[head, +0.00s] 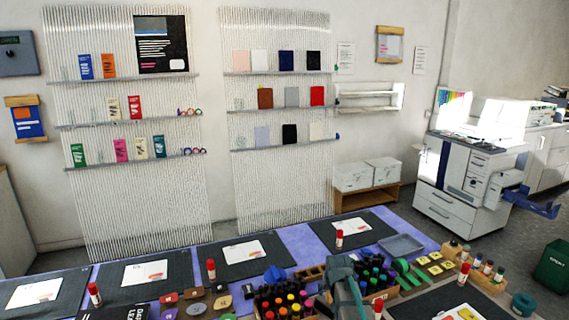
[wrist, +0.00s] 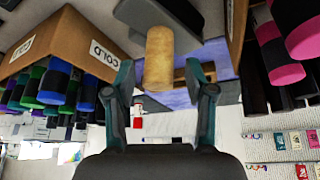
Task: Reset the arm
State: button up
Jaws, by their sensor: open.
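My gripper (wrist: 160,78) is open in the wrist view, with its two teal-grey fingers apart. A tan cylinder (wrist: 158,58) shows between and beyond the fingertips; no finger visibly touches it. In the head view, a grey-green part of my arm (head: 345,285) stands at the front of the table, between the marker groups. The fingertips cannot be made out there.
A cardboard box labelled COLD (wrist: 40,40) is close on the wrist view's left, beside blue and green markers (wrist: 52,82). Pink markers (wrist: 300,38) are at right. In the head view, mats with white cards (head: 243,252) line the purple table (head: 300,240). A grey tray (head: 401,245) is at right.

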jog(key=shift+f, duration=0.45)
jog(key=shift+r, duration=0.15)
